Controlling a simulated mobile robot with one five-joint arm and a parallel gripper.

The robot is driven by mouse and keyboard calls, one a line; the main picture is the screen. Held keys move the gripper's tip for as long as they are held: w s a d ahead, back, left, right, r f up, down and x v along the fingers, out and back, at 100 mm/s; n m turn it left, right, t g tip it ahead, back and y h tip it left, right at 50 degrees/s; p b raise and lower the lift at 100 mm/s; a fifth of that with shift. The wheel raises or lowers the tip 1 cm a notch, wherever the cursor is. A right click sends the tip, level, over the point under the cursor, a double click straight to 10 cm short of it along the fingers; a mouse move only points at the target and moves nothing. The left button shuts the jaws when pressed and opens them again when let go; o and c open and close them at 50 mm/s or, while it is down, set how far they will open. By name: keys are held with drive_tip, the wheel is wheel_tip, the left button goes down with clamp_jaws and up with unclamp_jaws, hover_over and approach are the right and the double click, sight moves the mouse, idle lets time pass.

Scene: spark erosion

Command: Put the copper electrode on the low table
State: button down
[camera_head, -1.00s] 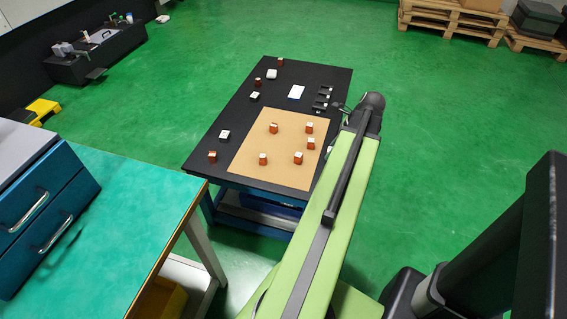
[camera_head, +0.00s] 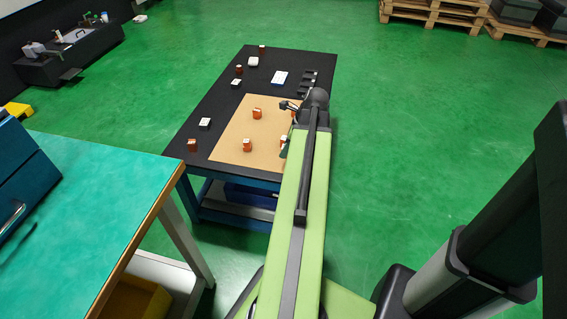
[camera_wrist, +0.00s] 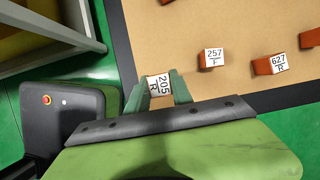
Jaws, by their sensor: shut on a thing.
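My gripper (camera_wrist: 159,92) is shut on a small block with a white label reading 205 R, the copper electrode (camera_wrist: 158,83). Its green fingers press on both sides of it. In the wrist view the block shows against the corner of the tan mat; its height above it cannot be told. The low table (camera_head: 222,100) has a black top and blue frame. In the head view my arm reaches over its right side and hides most of the gripper and the held block.
A tan mat (camera_head: 228,143) on the table bears several copper blocks, among them 257 F (camera_wrist: 213,58) and 627 R (camera_wrist: 270,64). More blocks and small dark and white items stand on the black part. A teal-topped bench (camera_head: 85,190) stands at near left.

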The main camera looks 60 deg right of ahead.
wheel_tip(320, 180, down, 4)
drive_tip(key=b, duration=0.4)
drive_tip(key=shift+f, duration=0.2)
drive_tip(key=shift+r, duration=0.25)
drive_tip(key=shift+f, duration=0.2)
drive_tip(key=c, duration=1.1)
unclamp_jaws()
